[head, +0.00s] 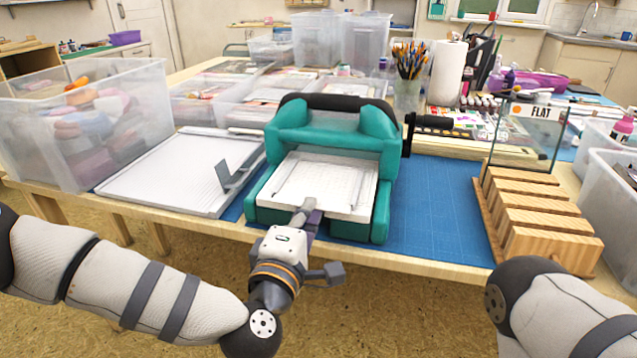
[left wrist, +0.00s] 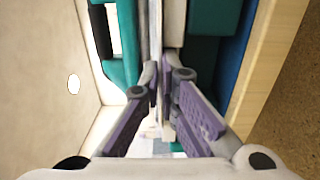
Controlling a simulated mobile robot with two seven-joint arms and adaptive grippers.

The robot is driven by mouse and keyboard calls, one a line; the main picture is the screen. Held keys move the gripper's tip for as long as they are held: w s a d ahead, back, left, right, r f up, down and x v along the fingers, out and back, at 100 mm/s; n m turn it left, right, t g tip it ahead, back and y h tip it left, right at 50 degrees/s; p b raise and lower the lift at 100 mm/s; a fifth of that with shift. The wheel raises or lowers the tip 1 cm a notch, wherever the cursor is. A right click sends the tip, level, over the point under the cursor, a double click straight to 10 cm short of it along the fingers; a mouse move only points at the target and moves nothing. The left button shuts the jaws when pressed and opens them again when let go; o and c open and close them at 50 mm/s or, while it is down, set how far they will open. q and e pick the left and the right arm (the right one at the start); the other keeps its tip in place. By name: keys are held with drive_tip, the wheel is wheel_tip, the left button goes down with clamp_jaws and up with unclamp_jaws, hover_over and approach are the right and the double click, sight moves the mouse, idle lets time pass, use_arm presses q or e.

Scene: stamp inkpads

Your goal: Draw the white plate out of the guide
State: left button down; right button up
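The white plate (head: 325,183) lies flat in the mouth of the teal machine, between its two teal side rails, which appear to be the guide (head: 378,213). Its rear end is hidden under the machine's upper body. My left gripper (head: 304,212) is at the plate's front edge, left of its middle. In the left wrist view the plate shows edge-on as a pale strip (left wrist: 157,30), and the fingers of my left gripper (left wrist: 164,82) are closed on it from both sides. My right arm enters at the lower right of the head view, but its gripper is out of view.
A pale tray (head: 165,178) with a grey bracket (head: 238,172) lies left of the machine. The blue mat (head: 435,210) is clear to the right, up to a slotted wooden rack (head: 540,215) with a FLAT sign. Clear bins (head: 85,120) stand at far left.

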use_arm(q)
drive_tip(key=p+v, duration=0.5)
drive_tip(key=v, duration=1)
drive_tip(key=shift+s, duration=0.25)
use_arm(e)
drive_tip(key=w+r+t, duration=0.1)
drive_tip(key=w+r, duration=0.4)
drive_tip(key=shift+r+t, duration=0.3)
drive_tip(key=shift+t, duration=0.1)
use_arm(q)
drive_tip(key=shift+a, duration=0.1)
wheel_tip(320, 180, up, 4)
drive_tip(key=shift+r+p, duration=0.1)
drive_tip(key=shift+p, duration=1.05)
use_arm(e)
drive_tip(key=w+r+t, duration=0.1)
drive_tip(key=w+r, duration=0.1)
drive_tip(key=shift+w+r, duration=0.4)
